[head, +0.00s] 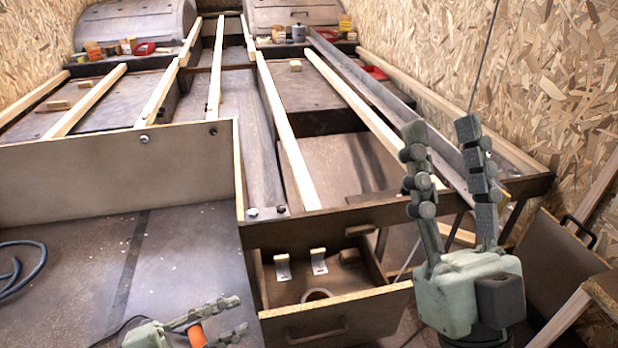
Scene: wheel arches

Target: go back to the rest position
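My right gripper (440,130) is large in the right half of the head view. Its two grey-green fingers point up and stand wide apart, with nothing between them. It is in front of the wooden frame's right end. My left gripper (240,314) is at the bottom edge, left of centre, low over the dark floor panel. Its fingers point right and are apart. An orange cylindrical thing (197,335) shows near the base of its fingers; whether it is touched or lies below cannot be told.
An open drawer (330,320) with metal brackets and a ring is between the grippers. Wooden slats (285,130) run back to two wheel arches (140,25) with small jars and red trays. A chipboard wall (540,80) bounds the right. A dark cable (25,270) lies left.

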